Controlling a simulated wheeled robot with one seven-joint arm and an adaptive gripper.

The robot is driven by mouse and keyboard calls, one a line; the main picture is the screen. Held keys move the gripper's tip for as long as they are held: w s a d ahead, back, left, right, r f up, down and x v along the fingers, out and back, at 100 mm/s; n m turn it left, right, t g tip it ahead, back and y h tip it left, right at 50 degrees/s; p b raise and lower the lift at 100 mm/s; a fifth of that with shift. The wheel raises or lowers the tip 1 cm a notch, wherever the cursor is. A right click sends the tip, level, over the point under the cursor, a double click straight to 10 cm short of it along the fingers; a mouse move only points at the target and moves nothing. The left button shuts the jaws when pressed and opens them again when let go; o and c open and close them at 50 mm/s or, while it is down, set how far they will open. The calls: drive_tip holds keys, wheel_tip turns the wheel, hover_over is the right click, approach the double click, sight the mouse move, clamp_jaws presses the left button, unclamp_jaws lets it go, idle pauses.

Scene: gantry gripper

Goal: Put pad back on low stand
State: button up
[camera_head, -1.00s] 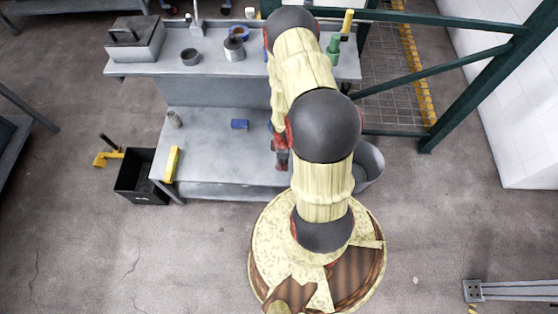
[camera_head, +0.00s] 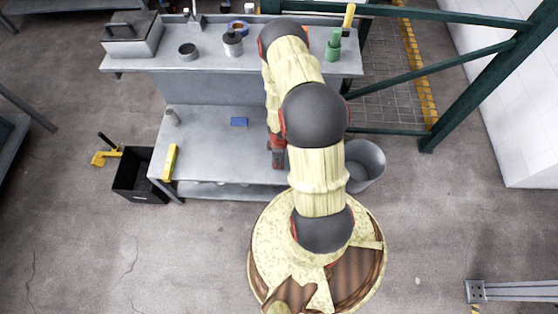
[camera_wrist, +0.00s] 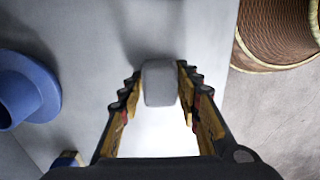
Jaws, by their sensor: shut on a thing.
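A small grey rounded block, which looks like the pad (camera_wrist: 159,83), sits between the fingertips of my gripper (camera_wrist: 158,88) in the wrist view. The fingers are closed on its two sides. It is over a pale grey surface; I cannot tell whether it touches it. In the head view my gripper (camera_head: 277,152) is partly seen below my arm, over the right part of a low grey bench (camera_head: 215,165). The pad is hidden there. I cannot tell for sure which thing is the low stand; this bench is the likeliest.
A blue flanged round thing (camera_wrist: 25,88) is left in the wrist view. A grey bucket (camera_head: 366,165) and a black bin (camera_head: 140,175) flank the bench.

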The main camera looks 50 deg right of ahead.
drive_tip(key=o, duration=1.2)
wheel_tip(320, 180, up, 12)
drive_tip(key=p, duration=0.6)
